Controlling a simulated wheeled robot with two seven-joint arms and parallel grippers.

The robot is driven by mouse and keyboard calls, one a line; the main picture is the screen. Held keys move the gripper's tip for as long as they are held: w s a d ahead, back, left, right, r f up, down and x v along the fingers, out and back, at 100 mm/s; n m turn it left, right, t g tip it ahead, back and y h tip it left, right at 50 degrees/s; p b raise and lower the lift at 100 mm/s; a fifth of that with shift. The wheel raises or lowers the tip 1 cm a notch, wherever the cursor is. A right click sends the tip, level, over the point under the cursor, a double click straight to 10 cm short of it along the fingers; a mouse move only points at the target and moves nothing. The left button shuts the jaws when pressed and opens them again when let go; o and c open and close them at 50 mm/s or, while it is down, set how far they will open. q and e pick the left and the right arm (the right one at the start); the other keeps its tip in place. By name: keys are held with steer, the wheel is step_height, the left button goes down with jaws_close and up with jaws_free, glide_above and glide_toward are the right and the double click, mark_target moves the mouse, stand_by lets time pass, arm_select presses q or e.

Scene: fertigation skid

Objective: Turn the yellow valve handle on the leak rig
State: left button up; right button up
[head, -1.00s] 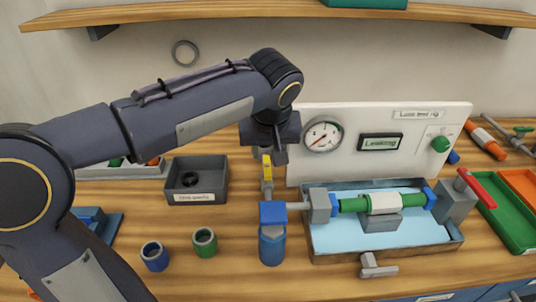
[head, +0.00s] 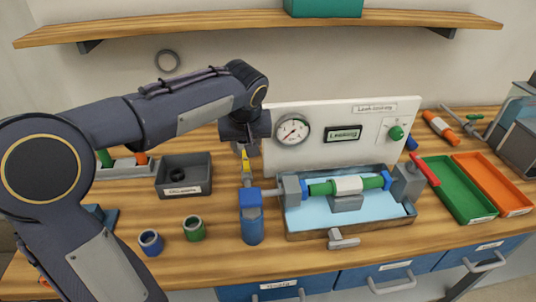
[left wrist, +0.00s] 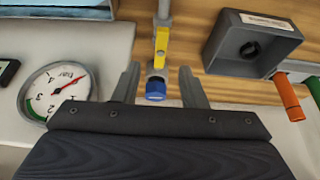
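The yellow valve handle (head: 246,172) stands on the pipe just left of the leak rig's tray. It also shows in the left wrist view (left wrist: 161,42), with a blue cap (left wrist: 155,87) at the near end of its pipe. My left gripper (head: 243,150) is above and behind the handle, pointing down. In the left wrist view its two fingers (left wrist: 160,80) are apart, on either side of the blue cap, with nothing gripped. My right gripper is not in view.
A water tray (head: 350,230) holds a green pipe (head: 320,188). A blue cylinder (head: 251,225) stands below the valve. Green (head: 458,190) and orange (head: 492,180) trays lie right.

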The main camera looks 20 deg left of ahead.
mark_target(246, 161)
arm_select(q)
steer(key=x, duration=0.8)
steer(key=shift+w+a+f, duration=0.1)
steer(key=shift+a+f, duration=0.1)
jaws_close()
